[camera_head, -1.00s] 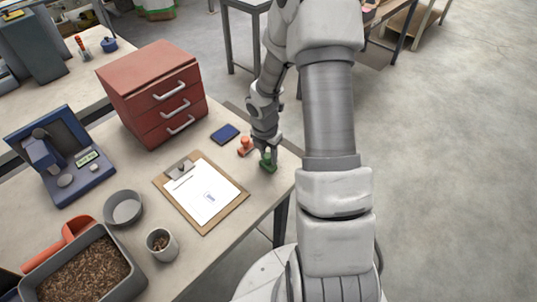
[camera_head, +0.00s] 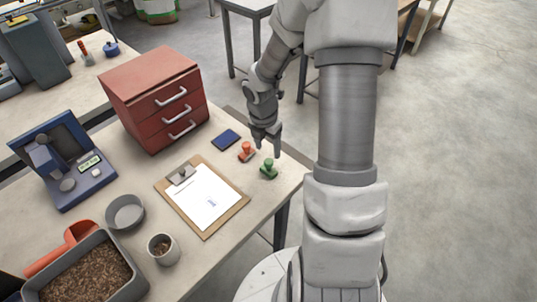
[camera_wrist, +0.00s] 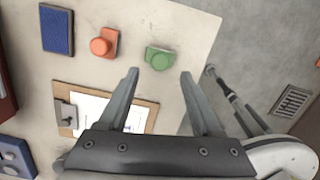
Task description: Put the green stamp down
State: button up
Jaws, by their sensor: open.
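The green stamp (camera_head: 269,169) stands upright on the table near its right edge, just right of the orange stamp (camera_head: 246,151). In the wrist view the green stamp (camera_wrist: 159,59) lies beyond my fingertips, in line with the gap between them, and nothing touches it. My gripper (camera_head: 268,146) is open and empty, raised a little above the stamps. The wrist view shows both fingers (camera_wrist: 160,75) spread apart.
A clipboard with paper (camera_head: 202,197) lies left of the green stamp, and a blue ink pad (camera_head: 226,139) lies behind it. A red drawer cabinet (camera_head: 155,95) stands at the back. A cup (camera_head: 163,249) and a pellet tray (camera_head: 80,275) are at the front left.

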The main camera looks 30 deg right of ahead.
jog(key=r, duration=0.4)
jog(key=shift+s+a+r, duration=0.15)
jog(key=shift+a+r, duration=0.1)
jog(key=shift+r, duration=0.15)
notch_tip(320, 180, up, 9)
jog(key=m+t+h, duration=0.1)
jog(key=m, duration=0.5)
send_over(266, 164)
jog(key=s, duration=0.2)
jog(key=s+r+m+t+h, duration=0.1)
jog(key=s+r+m, duration=0.1)
jog(key=r+m, duration=0.25)
jog(key=s+r+m+t, duration=0.1)
jog(key=s+r+m, duration=0.25)
jog(key=r, duration=0.25)
jog(key=s+a+r+m+t+y, duration=0.1)
jog(key=s+a+r+m+y, duration=0.2)
jog(key=s+a+m, duration=0.6)
jog(key=shift+s+a+m+t, duration=0.4)
jog(key=shift+s+a, duration=0.35)
jog(key=shift+a, duration=0.4)
